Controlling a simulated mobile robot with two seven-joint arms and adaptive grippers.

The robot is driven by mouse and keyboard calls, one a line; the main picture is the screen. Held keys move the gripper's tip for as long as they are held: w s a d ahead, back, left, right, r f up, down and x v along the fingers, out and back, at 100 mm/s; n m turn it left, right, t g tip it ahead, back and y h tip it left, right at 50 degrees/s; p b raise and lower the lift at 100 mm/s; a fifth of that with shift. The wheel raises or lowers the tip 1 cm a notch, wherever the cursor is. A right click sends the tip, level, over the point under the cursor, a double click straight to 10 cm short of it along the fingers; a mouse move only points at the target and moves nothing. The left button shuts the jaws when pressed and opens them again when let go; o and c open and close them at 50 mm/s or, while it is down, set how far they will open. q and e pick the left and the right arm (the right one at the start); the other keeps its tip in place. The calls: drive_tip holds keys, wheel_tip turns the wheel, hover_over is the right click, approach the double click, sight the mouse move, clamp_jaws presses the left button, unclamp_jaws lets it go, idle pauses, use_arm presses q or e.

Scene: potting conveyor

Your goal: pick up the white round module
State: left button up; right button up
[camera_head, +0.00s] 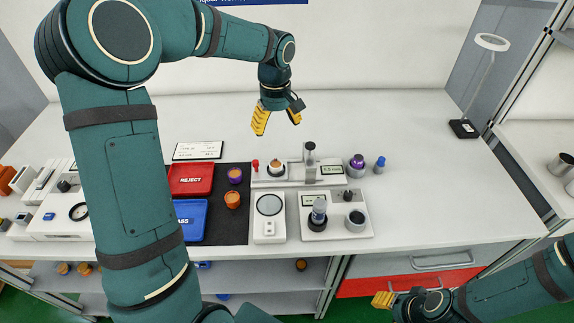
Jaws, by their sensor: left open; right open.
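No plainly white loose round module is clear in the head view. A small round piece (277,168), pale at the rim with an orange-brown top, sits in the white fixture (325,180) at mid-table; it may be the module, but I cannot tell. An orange round module (232,200) and a purple-and-orange one (235,175) lie on the dark mat (235,226). My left gripper (278,120) is open and empty, pointing down above and behind the fixture. My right gripper (385,300) is open, low at the right, in front of the table edge.
A red REJECT tray (191,179) and blue PASS tray (190,220) sit on the mat, partly beside my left arm. White instruments (269,228) stand in front of the fixture. A ring lamp (464,128) stands far right. The table's right part is clear.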

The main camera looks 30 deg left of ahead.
use_arm(q)
drive_tip(key=b, duration=0.2)
hover_over(277, 167)
drive_tip(key=w, duration=0.1)
wheel_tip(277, 167, down, 9)
drive_tip(key=shift+s+f+b, duration=0.15)
drive_tip(key=shift+f+b, duration=0.15)
drive_tip(key=shift+f, duration=0.6)
drive_tip(key=shift+s+f+b, duration=0.2)
drive_tip(key=shift+f+b, duration=0.1)
drive_tip(key=shift+f, duration=0.65)
drive_tip(key=shift+s+f+b, duration=0.15)
drive_tip(key=shift+f+b, duration=0.15)
drive_tip(key=shift+f, duration=0.95)
drive_tip(key=shift+r, duration=0.1)
clamp_jaws()
drive_tip(key=shift+r, duration=0.1)
wheel_tip(277, 167, up, 10)
drive_tip(key=p, duration=0.2)
